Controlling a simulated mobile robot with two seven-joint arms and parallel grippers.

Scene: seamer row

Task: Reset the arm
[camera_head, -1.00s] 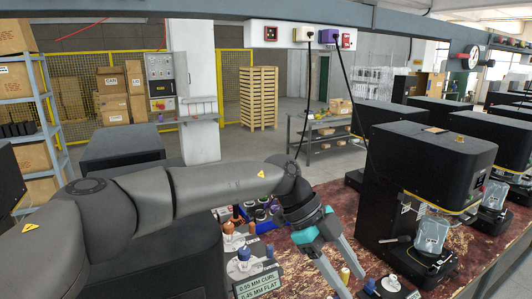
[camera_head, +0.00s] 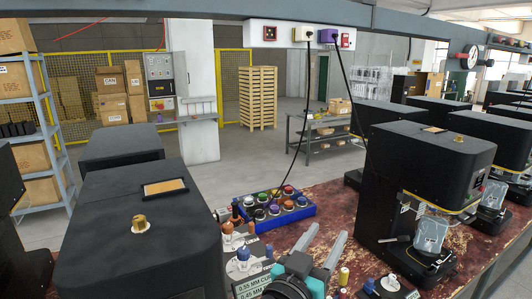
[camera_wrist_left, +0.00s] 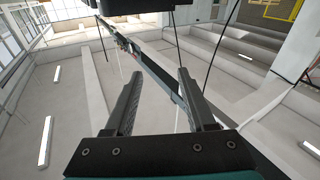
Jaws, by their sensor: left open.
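My left gripper (camera_head: 326,238) is at the bottom centre of the head view, over the near side of the worn red-brown table (camera_head: 343,196). Its two grey fingers point up and away, spread apart, with nothing between them. In the left wrist view the open fingers (camera_wrist_left: 160,76) face the ceiling and overhead beams, and the space between them is empty. Most of the left arm is out of the head view. My right gripper is not in view.
A blue rack (camera_head: 300,216) of several coloured-top items stands on the table behind the gripper. A black machine (camera_head: 415,180) stands to the right, another (camera_head: 130,240) to the left. Small spools and labelled blocks (camera_head: 258,281) lie close around the gripper. An overhead beam crosses the top.

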